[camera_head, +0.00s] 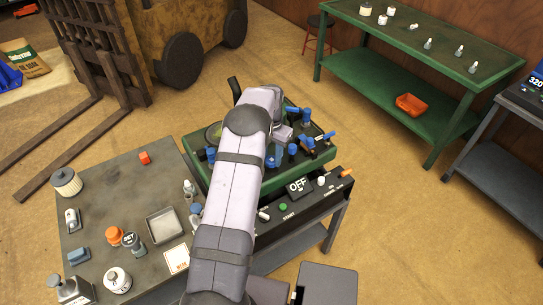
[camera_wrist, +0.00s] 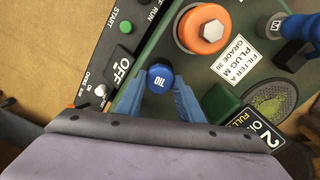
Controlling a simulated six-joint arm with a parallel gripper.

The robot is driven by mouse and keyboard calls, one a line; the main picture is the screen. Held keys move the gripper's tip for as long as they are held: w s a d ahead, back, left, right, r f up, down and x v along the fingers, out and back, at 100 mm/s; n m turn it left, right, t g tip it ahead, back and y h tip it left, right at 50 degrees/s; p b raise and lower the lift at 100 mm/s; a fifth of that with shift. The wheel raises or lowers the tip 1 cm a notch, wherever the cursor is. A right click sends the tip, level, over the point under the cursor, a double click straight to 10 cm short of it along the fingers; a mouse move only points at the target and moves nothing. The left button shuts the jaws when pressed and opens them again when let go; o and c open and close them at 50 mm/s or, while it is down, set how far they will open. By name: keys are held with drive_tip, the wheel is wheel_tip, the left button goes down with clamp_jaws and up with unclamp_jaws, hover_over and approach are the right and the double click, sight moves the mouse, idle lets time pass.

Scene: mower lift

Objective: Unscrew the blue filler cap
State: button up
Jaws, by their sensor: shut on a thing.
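The blue filler cap (camera_wrist: 160,77), marked OIL, is round and sits near the middle of the wrist view on the green machine top. My gripper (camera_wrist: 161,86) has its two blue fingers on either side of the cap, shut on it. The lower part of the cap and its filler neck are hidden beneath it. In the head view my arm covers much of the green machine (camera_head: 324,158), and I cannot clearly make out the cap there.
An orange filter (camera_wrist: 202,29) with a grey hex top stands beside the cap. A black control panel (camera_wrist: 108,62) with a green START button runs along the machine's edge. A grey side table (camera_head: 110,185) holds a metal tray (camera_head: 165,225) and several small parts.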

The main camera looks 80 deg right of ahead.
sight(272, 159)
drive_tip(key=n, duration=0.4)
drive_tip(key=shift+n, duration=0.5)
drive_tip(key=n, duration=0.2)
drive_tip(key=shift+n, duration=0.4)
drive_tip(key=n, duration=0.3)
drive_tip(key=shift+n, duration=0.3)
drive_tip(key=n, duration=0.4)
drive_tip(key=shift+r, duration=0.15)
drive_tip(key=shift+r+p, duration=0.95)
drive_tip(key=shift+r, duration=0.4)
